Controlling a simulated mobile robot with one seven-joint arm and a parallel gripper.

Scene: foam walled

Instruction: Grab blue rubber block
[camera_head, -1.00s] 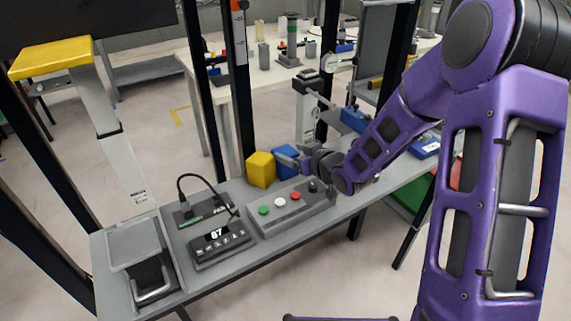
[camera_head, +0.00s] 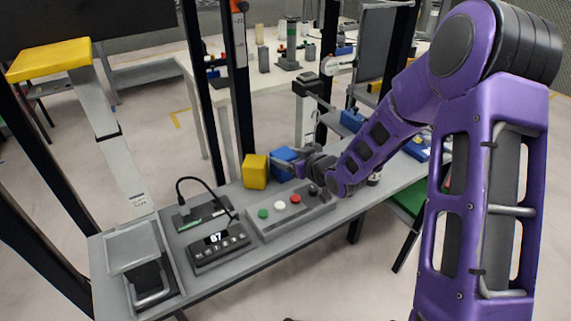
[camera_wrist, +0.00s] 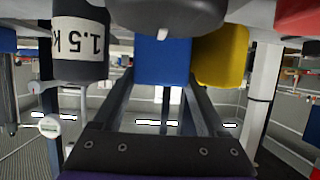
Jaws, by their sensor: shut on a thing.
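The blue rubber block (camera_head: 284,162) is at the back of the grey bench, just right of a yellow block (camera_head: 255,171). My gripper (camera_head: 298,163) reaches it from the right and is shut on it. In the wrist view the blue block (camera_wrist: 162,62) sits between the two fingers (camera_wrist: 163,92), with the yellow block (camera_wrist: 222,58) close beside it on the right. Whether the blue block still touches the bench is hard to tell.
A button box (camera_head: 290,210) with several coloured buttons stands in front of the blocks. A display box (camera_head: 219,246) and a grey scale-like stand (camera_head: 135,245) are to its left. A dark cylinder marked 1.5 (camera_wrist: 80,45) hangs at the wrist view's upper left. Black posts (camera_head: 240,90) rise behind the bench.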

